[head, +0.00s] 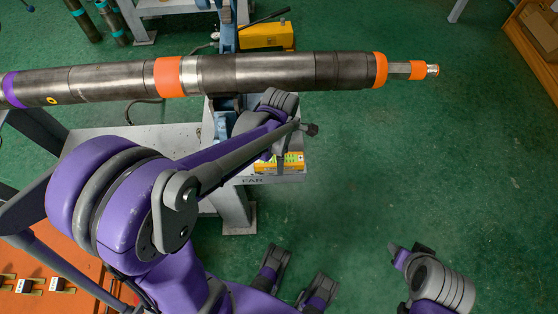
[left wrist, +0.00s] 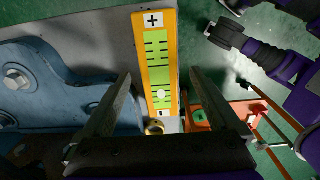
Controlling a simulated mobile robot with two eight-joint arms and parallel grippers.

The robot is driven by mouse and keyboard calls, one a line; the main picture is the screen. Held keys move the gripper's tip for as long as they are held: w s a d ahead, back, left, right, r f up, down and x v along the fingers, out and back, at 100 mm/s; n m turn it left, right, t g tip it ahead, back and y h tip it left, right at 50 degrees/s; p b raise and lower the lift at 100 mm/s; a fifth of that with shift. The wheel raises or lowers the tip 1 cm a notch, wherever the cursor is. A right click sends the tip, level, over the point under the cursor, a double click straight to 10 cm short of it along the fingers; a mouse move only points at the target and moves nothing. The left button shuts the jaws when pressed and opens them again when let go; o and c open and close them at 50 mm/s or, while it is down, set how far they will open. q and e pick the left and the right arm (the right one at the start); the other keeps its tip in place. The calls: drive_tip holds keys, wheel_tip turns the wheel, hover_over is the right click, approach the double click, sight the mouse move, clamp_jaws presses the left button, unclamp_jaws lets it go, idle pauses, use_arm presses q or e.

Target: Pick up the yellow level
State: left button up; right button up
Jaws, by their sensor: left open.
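The yellow level (head: 291,166) has a green scaled face and lies at the edge of the grey bench plate, beside the "FAR" label. My left gripper (head: 281,155) is above it, and the arm partly covers it. In the left wrist view the level (left wrist: 169,62) runs lengthwise between the two open fingers of the left gripper (left wrist: 160,78), with gaps on both sides. A plus mark shows at its far end and a minus mark near the gripper.
A thick dark pipe (head: 282,73) with orange bands crosses above the bench (head: 101,144). Blue vise metal (left wrist: 50,82) stands left of the level in the wrist view. An orange surface (head: 54,252) is at lower left. Green floor (head: 430,165) is open on the right.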

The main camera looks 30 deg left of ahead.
use_arm(q)
drive_tip(key=shift+f, duration=1.45)
drive_tip(key=shift+a, duration=0.1)
clamp_jaws()
